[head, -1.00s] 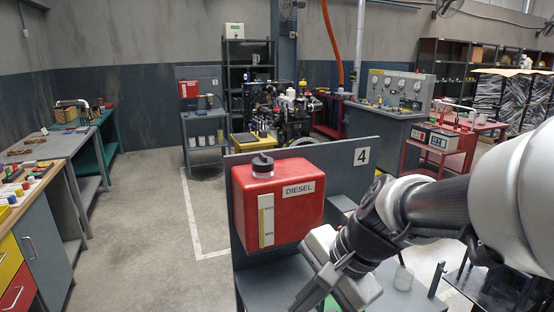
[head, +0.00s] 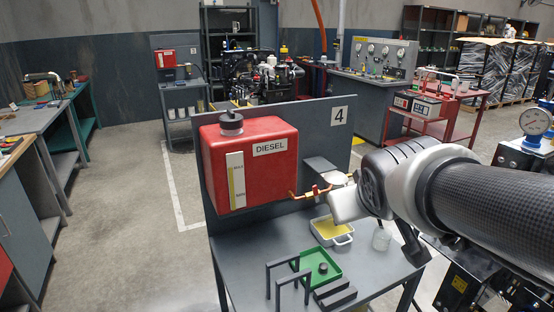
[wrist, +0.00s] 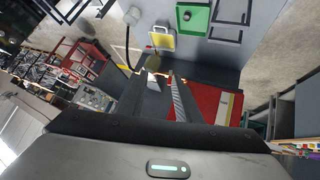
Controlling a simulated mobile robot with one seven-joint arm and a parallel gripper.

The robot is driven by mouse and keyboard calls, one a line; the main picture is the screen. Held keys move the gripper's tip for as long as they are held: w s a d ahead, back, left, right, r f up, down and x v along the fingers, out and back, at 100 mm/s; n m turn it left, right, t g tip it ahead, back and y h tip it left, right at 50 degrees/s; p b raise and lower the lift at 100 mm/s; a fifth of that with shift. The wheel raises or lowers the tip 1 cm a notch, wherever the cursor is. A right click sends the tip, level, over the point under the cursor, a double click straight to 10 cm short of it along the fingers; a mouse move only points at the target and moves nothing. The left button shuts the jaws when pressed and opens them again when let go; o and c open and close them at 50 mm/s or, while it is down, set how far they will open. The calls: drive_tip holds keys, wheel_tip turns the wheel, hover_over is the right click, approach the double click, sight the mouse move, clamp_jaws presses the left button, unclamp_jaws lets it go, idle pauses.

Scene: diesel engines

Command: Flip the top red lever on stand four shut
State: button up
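Stand four has a grey back panel marked 4 (head: 339,115) and a red diesel tank (head: 249,160) with a black cap. A copper pipe with small red-orange lever parts (head: 313,191) runs right from the tank. The exact lever position is too small to tell. My gripper's white hand is just right of the pipe in the head view and hides its right end. In the wrist view my gripper (wrist: 161,77) has its two fingers apart with nothing clearly between them. The red tank (wrist: 205,103) lies behind and right of the fingers there. I cannot tell whether they touch the pipe.
The bench below the tank holds a yellow tray with a white rim (head: 347,241), a green tray (head: 330,281) with a small black part, a glass jar (head: 382,239) and dark racks (head: 291,284). A grey shelf (head: 320,165) juts from the panel. Open floor lies left of the stand.

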drive_tip(key=w+f+n+t+y+b, duration=0.4)
drive_tip(key=w+f+b, duration=0.35)
drive_tip(key=w, duration=0.45)
drive_tip(key=n+t+y+b, duration=0.2)
drive_tip(key=t+y+b, duration=0.1)
drive_tip(key=y+b, duration=0.2)
approach(315, 187)
drive_tip(key=b+x, duration=0.2)
drive_tip(key=x, duration=0.8)
drive_tip(key=shift+w+a, duration=0.1)
drive_tip(key=shift+w, duration=0.2)
drive_tip(key=shift+c, duration=0.3)
